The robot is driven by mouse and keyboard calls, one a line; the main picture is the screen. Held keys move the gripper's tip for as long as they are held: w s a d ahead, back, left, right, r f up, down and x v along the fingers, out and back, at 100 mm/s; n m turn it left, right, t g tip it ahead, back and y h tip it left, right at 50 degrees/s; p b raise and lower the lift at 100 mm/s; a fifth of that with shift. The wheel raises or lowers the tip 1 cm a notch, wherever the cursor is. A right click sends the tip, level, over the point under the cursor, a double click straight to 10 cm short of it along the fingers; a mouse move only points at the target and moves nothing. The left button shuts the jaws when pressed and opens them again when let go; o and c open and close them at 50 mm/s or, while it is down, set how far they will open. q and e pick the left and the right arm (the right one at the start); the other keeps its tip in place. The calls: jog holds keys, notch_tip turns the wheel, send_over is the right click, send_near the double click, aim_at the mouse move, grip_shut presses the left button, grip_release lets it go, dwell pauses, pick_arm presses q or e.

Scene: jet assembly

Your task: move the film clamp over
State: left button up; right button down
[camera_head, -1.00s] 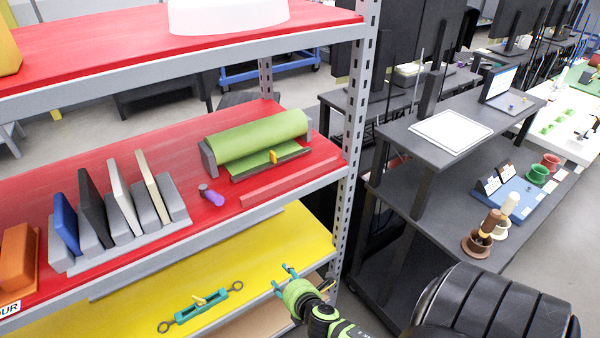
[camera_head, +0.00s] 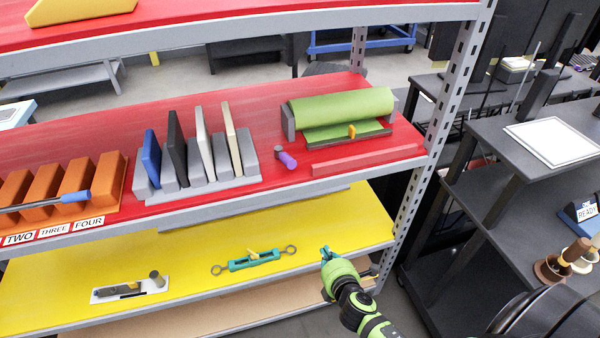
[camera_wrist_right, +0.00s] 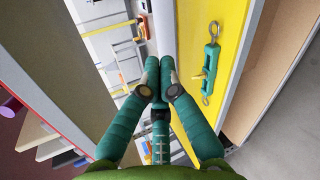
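No part is labelled as the film clamp, so I cannot tell for sure which it is. A teal frame (camera_head: 254,260) with a ring at each end and a yellow lever lies on the yellow shelf. It also shows in the right wrist view (camera_wrist_right: 210,62).
Orange blocks (camera_head: 45,190) and a grey slotted rack (camera_head: 200,178) with upright plates stand on the red shelf. A purple-ended piece (camera_head: 287,159) lies beside the rack. A white plate (camera_head: 130,290) with a grey tool lies on the yellow shelf. A perforated post (camera_head: 440,130) stands right.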

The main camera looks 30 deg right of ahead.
aim_at(300, 175)
jog(key=w+a+r+m+t, duration=0.1)
jog(key=w+a+r+t, duration=0.15)
jog(key=r, duration=0.45)
jog(key=w+a+r+m+t, duration=0.1)
jog(key=a+r, duration=0.3)
jog(key=r, duration=0.3)
jog(key=w+a+r+m+t, duration=0.1)
jog(key=a+r+t, duration=0.15)
jog(key=r, duration=0.35)
jog(key=w, duration=0.3)
jog(key=w+d+p, duration=0.1)
jog(key=w, duration=0.5)
jog(key=shift+d+r, duration=0.3)
jog(key=shift+d, duration=0.05)
jog(key=shift+w, duration=0.3)
jog(key=shift+s+d+n+y+p, duration=0.25)
jog(key=shift+d+n+y, duration=0.25)
jog(key=shift+y, duration=0.2)
jog(key=shift+s+d+n+y+p, duration=0.1)
jog(key=shift+d+n+y+p, duration=0.2)
jog(key=shift+n+y, duration=0.35)
jog(key=shift+s+d+n+g+y+b, duration=0.15)
jog(key=shift+d+n+y, duration=0.4)
jog(key=shift+y, duration=0.45)
jog(key=shift+w+d+n+g+y+b, duration=0.15)
jog(key=shift+d+n+y, duration=0.4)
jog(key=shift+y, duration=0.4)
jog(key=shift+d, duration=1)
jog(key=shift+s, duration=0.1)
